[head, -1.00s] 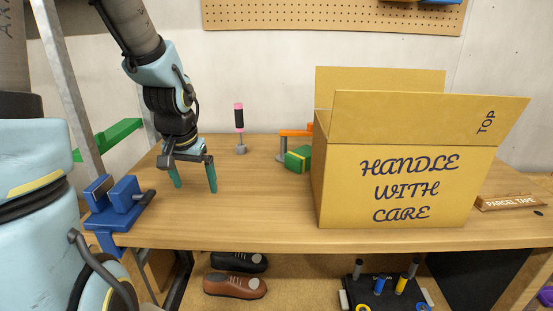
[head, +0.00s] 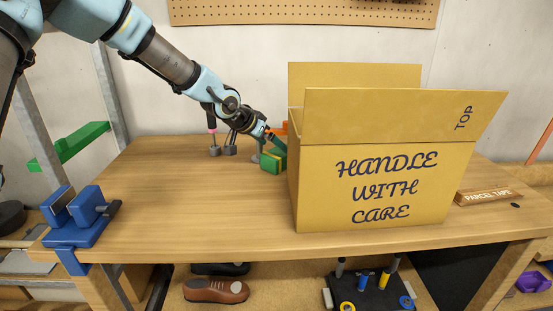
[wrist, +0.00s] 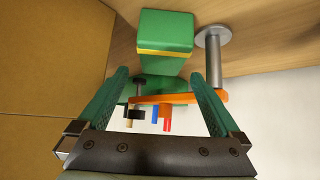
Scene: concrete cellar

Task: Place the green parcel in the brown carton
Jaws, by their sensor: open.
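The green parcel (head: 271,163), with a yellow band, sits on the workbench just left of the brown carton. In the wrist view the parcel (wrist: 165,32) shows ahead of my fingertips, roughly centred. My gripper (head: 275,143) is at the parcel, its fingers partly hidden behind the carton in the head view. In the wrist view my gripper (wrist: 159,76) is open, its two green fingers apart and pointing at the parcel. I cannot tell whether they touch it. The brown carton (head: 385,185) stands upright with flaps raised; its inside is hidden.
The carton wall (wrist: 45,80) is close on the left in the wrist view. An orange bar (wrist: 165,98) on a grey post (wrist: 213,60) stands close by the parcel. A blue vise (head: 80,215) is at the bench's left end. The front left bench top is clear.

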